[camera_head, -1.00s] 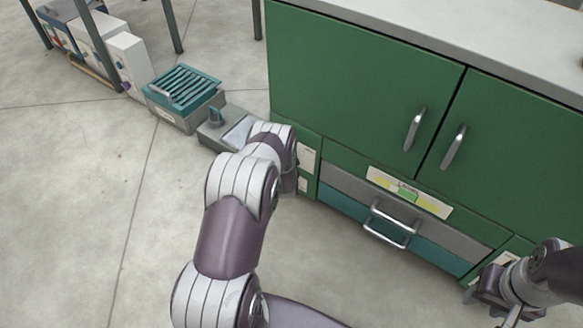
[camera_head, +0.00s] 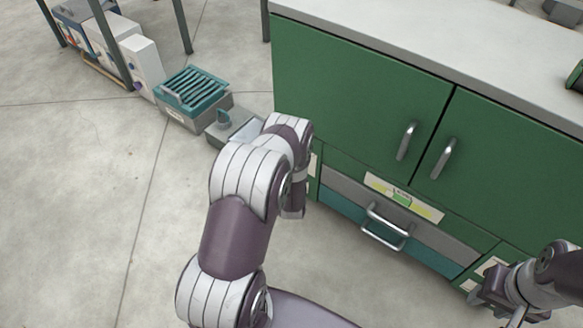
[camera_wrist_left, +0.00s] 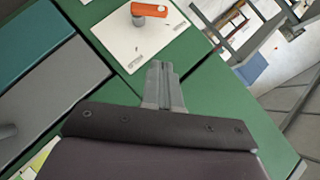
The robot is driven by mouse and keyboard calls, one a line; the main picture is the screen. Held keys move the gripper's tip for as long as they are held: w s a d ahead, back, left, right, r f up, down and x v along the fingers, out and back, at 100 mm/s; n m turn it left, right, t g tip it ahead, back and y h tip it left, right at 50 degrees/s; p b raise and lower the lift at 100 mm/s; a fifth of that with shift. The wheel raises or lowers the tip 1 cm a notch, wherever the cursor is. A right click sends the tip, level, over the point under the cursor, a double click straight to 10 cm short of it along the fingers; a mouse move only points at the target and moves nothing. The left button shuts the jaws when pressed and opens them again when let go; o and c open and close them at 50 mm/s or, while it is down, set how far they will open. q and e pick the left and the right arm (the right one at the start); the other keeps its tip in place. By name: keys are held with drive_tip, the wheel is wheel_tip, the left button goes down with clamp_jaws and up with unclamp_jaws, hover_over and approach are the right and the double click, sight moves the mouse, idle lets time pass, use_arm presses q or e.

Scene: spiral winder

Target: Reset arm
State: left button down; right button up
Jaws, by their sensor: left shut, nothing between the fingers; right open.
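My left arm, in white and purple segments, reaches forward from the bottom of the head view, over the floor in front of the green cabinet (camera_head: 350,80). Its bent wrist hides most of the left gripper there. In the left wrist view my left gripper (camera_wrist_left: 163,82) is shut and empty, its two grey fingers together in front of the green cabinet face. My right gripper (camera_head: 492,302) is open at the lower right of the head view, beside the cabinet's lower front. Nothing shows between its fingers.
A drawer handle (camera_head: 385,228) sticks out of the cabinet front. A teal slatted box (camera_head: 193,90) stands on the floor at the left. The left floor is mostly clear.

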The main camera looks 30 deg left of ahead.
use_arm(q)
drive_tip(key=s+d+f+n+g+h, duration=0.3)
drive_tip(key=s+d+n+g+h, duration=0.2)
drive_tip(key=s+d+g, duration=0.3)
drive_tip(key=s+d+r+g+h, duration=0.15)
drive_tip(key=s+d+r, duration=0.25)
drive_tip(key=s+r, duration=0.5)
drive_tip(key=s+d+r+g, duration=0.2)
drive_tip(key=s+d+r, duration=0.3)
drive_tip(key=r, duration=0.9)
wheel_tip(320, 180, up, 37)
drive_tip(key=t+p, duration=0.2)
drive_tip(key=p, duration=3)
drive_tip(key=shift+w+d+f, duration=0.15)
drive_tip(key=shift+w+d, duration=0.2)
drive_tip(key=shift+d, duration=0.05)
